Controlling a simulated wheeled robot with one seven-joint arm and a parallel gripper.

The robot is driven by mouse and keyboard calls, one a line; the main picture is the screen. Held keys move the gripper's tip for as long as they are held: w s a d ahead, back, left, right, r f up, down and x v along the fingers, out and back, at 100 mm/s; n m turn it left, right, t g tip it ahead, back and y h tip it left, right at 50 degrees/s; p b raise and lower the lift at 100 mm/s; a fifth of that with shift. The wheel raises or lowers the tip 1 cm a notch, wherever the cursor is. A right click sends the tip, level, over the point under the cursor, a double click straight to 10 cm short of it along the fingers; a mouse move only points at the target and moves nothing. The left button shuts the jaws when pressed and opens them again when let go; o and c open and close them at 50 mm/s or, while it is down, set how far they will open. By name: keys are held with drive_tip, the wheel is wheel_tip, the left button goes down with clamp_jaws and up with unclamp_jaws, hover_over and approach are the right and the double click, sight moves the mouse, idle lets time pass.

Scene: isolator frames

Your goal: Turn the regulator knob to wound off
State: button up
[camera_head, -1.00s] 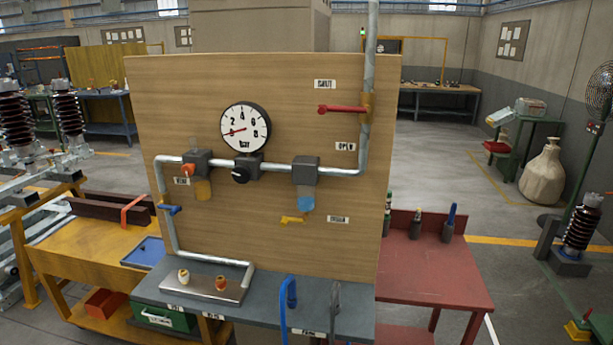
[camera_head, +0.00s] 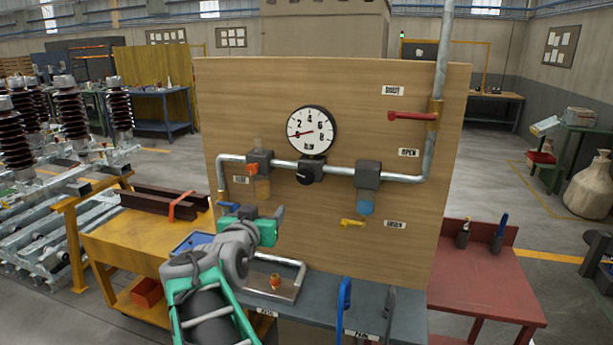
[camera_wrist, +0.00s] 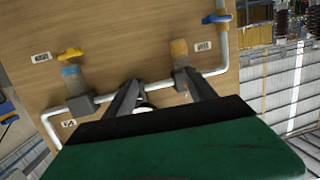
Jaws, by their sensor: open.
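The black regulator knob (camera_head: 305,177) sits on the pipe's middle block, just under the round pressure gauge (camera_head: 311,131). The gauge's red needle points left and slightly down, below the 2. My gripper (camera_head: 263,211) is open and empty, in front of the board, below and left of the knob in the head view. In the wrist view its two dark fingers (camera_wrist: 162,79) stand apart with the pipe (camera_wrist: 158,85) beyond them. The wrist picture is upside down. The knob cannot be made out clearly there; my gripper's body hides much of that area.
A red lever (camera_head: 408,116) is at the upper right of the wooden board (camera_head: 255,90). A yellow handle (camera_head: 352,222) hangs below.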

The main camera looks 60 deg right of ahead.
sight(305, 175)
drive_tip(key=s+d+r+m+g+h, duration=0.2)
drive_tip(key=s+d+r+h, duration=0.15)
drive_tip(key=s+r, duration=0.2)
drive_tip(key=shift+y, duration=0.35)
drive_tip(key=d+p, duration=0.1)
drive_tip(key=d, duration=0.4)
drive_tip(key=d+p, duration=0.1)
drive_tip(key=d, duration=0.1)
drive_tip(key=shift+w+d+f+p, duration=0.2)
drive_tip(key=shift+w+d+p, duration=0.1)
drive_tip(key=shift+d+p, duration=0.05)
drive_tip(key=shift+w+d+f, duration=0.1)
drive_tip(key=shift+d, duration=0.3)
drive_tip(key=c, duration=1.3)
